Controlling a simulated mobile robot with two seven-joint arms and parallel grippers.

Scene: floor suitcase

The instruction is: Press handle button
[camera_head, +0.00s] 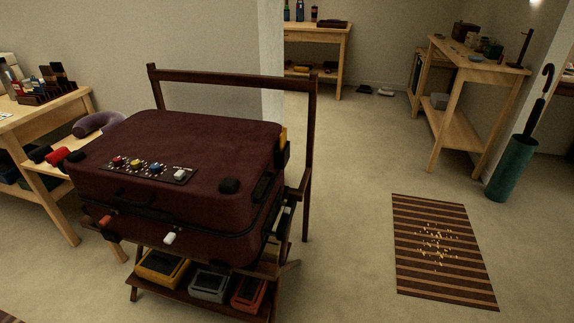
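A dark maroon suitcase (200,142) lies closed on a dark wooden stand (311,140). On its top, near the front edge, is a dark panel (150,168) with red, yellow and blue knobs and a pale button-like piece (180,174) at its right end. A dark carry handle (128,196) seems to sit on the suitcase just below the panel. On the front side are an orange piece (105,221) and a white piece (169,238). I cannot tell which piece is the handle button. Neither of my grippers is in view.
The stand's lower shelf holds yellow (160,267), grey (208,284) and orange (248,292) boxes. A wooden table (45,115) stands close on the left. A striped mat (440,250) with small scattered bits and a green umbrella stand (511,168) are right. Floor between suitcase and mat is clear.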

